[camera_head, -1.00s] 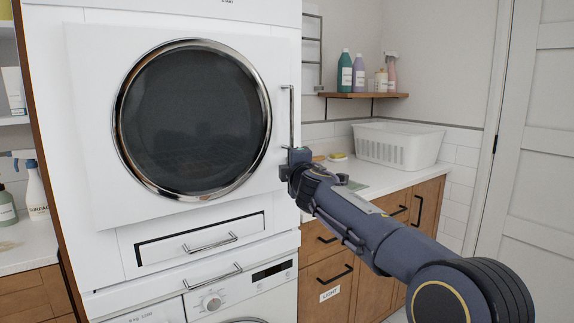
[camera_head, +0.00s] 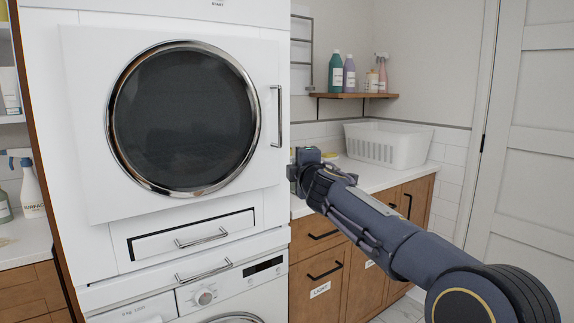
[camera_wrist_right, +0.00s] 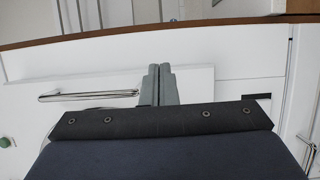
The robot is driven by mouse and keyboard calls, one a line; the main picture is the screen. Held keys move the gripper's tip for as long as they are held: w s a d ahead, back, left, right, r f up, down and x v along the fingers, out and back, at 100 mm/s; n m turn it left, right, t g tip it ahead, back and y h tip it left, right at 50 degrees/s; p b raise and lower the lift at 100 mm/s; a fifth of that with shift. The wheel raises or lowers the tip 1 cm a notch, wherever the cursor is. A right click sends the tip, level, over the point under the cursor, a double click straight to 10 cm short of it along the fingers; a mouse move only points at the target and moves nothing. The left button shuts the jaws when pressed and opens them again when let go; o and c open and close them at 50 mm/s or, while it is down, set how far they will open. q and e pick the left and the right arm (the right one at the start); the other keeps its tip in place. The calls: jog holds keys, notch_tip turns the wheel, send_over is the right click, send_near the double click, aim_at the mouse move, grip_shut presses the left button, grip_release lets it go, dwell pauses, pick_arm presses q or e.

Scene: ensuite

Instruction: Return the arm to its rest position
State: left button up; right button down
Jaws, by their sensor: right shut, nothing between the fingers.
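My right gripper (camera_head: 298,170) is at the right edge of the white dryer, below and right of the door's vertical metal handle (camera_head: 277,116), apart from it. In the right wrist view its two grey fingers (camera_wrist_right: 160,72) are pressed together with nothing between them. My right arm reaches in from the lower right of the head view, across the front of the counter. In the right wrist view a metal bar handle (camera_wrist_right: 90,95) on a white panel lies left of the fingers. My left gripper is out of view.
A washing machine (camera_head: 225,292) stands below the dryer. A wooden cabinet with a counter (camera_head: 375,178) is behind my arm, with a white basket (camera_head: 388,145) on it. A shelf (camera_head: 352,95) holds several bottles. A white door (camera_head: 530,150) is at right.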

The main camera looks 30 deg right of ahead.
jog(key=s+d+f+m+g+h+p, duration=0.1)
jog(key=s+d+f+m, duration=0.15)
jog(key=s+d, duration=0.2)
jog(key=s+d+f+m+g, duration=0.1)
jog(key=s+d+f+m, duration=0.15)
jog(key=s, duration=0.35)
jog(key=s+a+f+m+g+y, duration=0.4)
jog(key=s+a+f+m+g, duration=0.15)
jog(key=s+a+f, duration=0.85)
jog(key=s+a+f+m+g+y, duration=0.45)
jog(key=s+a+f+m, duration=0.55)
jog(key=s, duration=0.8)
notch_tip(320, 180, up, 17)
jog(key=d+n+p, duration=0.1)
jog(key=n+p, duration=0.2)
jog(key=p, duration=1.6)
jog(key=shift+w+d+r, duration=0.1)
